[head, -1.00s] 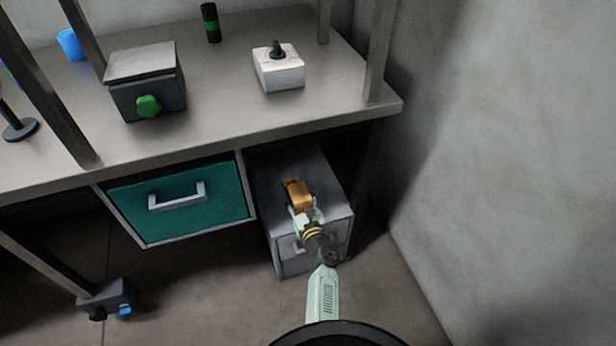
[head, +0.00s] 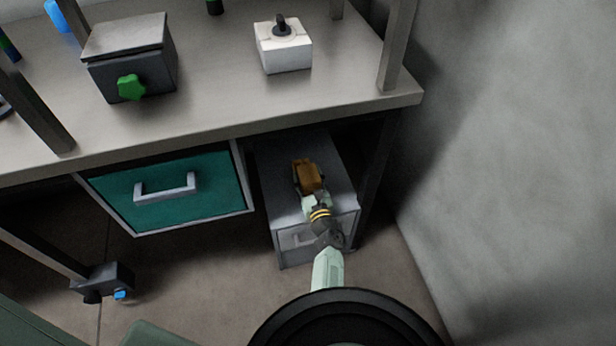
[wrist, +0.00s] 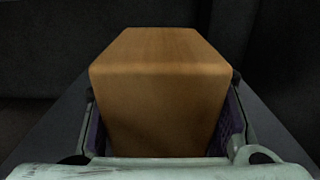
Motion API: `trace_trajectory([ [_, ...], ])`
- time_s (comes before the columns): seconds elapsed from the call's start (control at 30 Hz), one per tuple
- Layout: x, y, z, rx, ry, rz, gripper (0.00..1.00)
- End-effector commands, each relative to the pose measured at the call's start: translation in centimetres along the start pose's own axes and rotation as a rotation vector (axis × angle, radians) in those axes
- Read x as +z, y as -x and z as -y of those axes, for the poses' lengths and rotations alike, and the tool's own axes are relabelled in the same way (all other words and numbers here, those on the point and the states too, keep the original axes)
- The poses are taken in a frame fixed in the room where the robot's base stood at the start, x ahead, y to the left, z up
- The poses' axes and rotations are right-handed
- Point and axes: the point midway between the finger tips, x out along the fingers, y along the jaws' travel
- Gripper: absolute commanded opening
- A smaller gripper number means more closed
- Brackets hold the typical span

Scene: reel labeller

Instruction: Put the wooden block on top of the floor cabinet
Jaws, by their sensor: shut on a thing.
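The wooden block (head: 310,178) is orange-brown and held in my gripper (head: 307,185), over the top of the floor cabinet. In the wrist view the block (wrist: 160,90) fills the space between the two fingers, which are shut on its sides. The floor cabinet (head: 287,207) is a grey box with a drawer front and handle, standing under the right end of the workbench. I cannot tell whether the block touches the cabinet top or hangs just above it. The block's lower part is hidden.
The workbench top (head: 225,108) overhangs the back of the cabinet. A teal drawer (head: 215,195) hangs to the cabinet's left, and a bench leg (head: 378,170) and grey wall (head: 510,150) are to its right. A dark box with a green knob (head: 130,88) and a white switch box (head: 284,52) stand on the bench.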

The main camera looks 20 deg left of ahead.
Motion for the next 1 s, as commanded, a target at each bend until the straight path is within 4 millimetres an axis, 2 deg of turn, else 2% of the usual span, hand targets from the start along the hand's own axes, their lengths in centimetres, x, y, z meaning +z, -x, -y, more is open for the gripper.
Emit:
trace_trajectory([
  [0.17,-0.4,-0.1,0.0,0.0,0.0,0.002,0.13],
  [0.2,-0.4,0.0,0.0,0.0,-0.001,0.0,0.51],
  [0.47,-0.4,0.0,0.0,0.0,0.0,0.0,0.68],
  [0.87,0.2,0.0,0.0,0.0,0.0,0.0,0.7],
  [1.0,0.0,1.9,0.0,-0.001,0.0,-0.003,0.7],
])
